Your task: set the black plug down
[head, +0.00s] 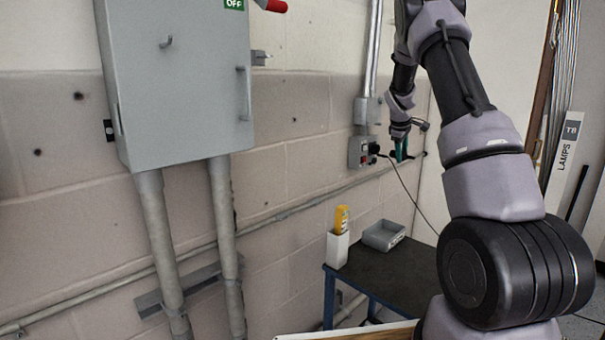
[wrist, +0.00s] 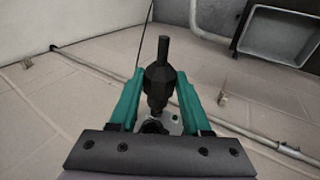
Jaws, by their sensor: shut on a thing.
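The black plug (wrist: 160,84) is between the teal fingers of my gripper (wrist: 158,76) in the wrist view, its narrow end toward the top of the picture. My gripper (head: 402,149) is shut on it. In the head view the gripper is high by the wall, just right of a small grey socket box (head: 356,152). The dark plug (head: 375,148) shows at the box's right edge, with a thin cord hanging from it. A grey plate (wrist: 176,126) shows behind the plug in the wrist view. I cannot tell whether the plug touches the box.
A dark-topped table (head: 391,272) with blue legs stands below. It bears a grey tray (head: 383,235) and a white holder (head: 338,250) with a yellow device (head: 342,219). Its front top is clear. A large grey cabinet (head: 180,85) is at left; conduit runs along the wall.

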